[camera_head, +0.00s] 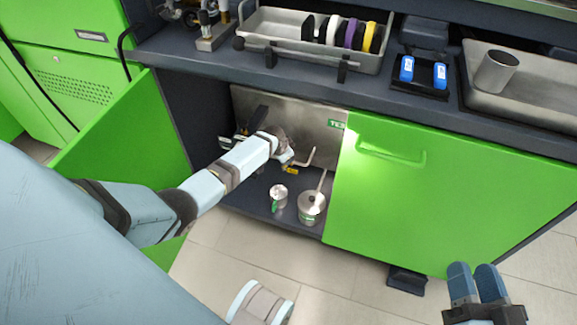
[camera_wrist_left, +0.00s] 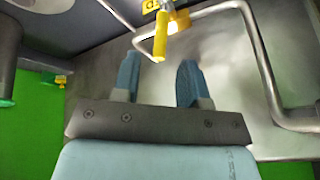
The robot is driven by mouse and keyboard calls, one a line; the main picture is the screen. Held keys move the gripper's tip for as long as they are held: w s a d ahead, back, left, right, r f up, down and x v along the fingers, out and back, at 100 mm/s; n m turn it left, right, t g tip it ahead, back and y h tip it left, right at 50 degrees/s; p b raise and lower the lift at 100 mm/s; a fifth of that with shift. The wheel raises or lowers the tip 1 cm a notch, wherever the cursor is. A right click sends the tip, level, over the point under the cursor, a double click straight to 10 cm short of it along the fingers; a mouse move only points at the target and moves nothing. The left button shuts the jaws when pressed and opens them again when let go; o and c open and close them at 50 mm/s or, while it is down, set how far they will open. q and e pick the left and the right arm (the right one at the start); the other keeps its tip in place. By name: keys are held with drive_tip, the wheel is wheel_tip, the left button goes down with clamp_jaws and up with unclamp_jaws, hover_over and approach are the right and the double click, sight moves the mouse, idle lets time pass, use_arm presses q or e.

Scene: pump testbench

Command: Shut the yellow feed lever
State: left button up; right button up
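The yellow feed lever (camera_wrist_left: 160,37) shows in the left wrist view as a short yellow bar beside a bent metal pipe (camera_wrist_left: 258,55). My left gripper (camera_wrist_left: 159,62) is open. In that picture the lever's near end shows in the gap between its fingertips; I cannot tell whether it lies between them in depth. In the head view my left arm reaches into the open cabinet, and its gripper and the lever are mostly hidden. A yellow patch (camera_head: 291,169) shows beside the arm's end.
The left green door (camera_head: 120,130) is open; the right green door (camera_head: 410,200) is closed. The counter above holds a rack (camera_head: 290,50) of coloured discs and a tray (camera_head: 535,95).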

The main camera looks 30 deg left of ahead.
use_arm(q)
drive_tip(key=b+x, duration=0.2)
drive_tip(key=x, duration=0.3)
drive_tip(key=shift+b, duration=0.3)
drive_tip(key=shift+w+f+b, duration=0.25)
drive_tip(key=shift+f+b, duration=0.05)
drive_tip(key=shift+f, duration=0.2)
use_arm(e)
drive_tip(key=shift+n+g, duration=0.6)
drive_tip(key=shift+n, duration=0.1)
drive_tip(key=f, duration=0.4)
drive_tip(key=shift+w+d, duration=0.1)
drive_tip(key=shift+w, duration=0.2)
use_arm(q)
drive_tip(key=shift+c, duration=0.3)
clamp_jaws()
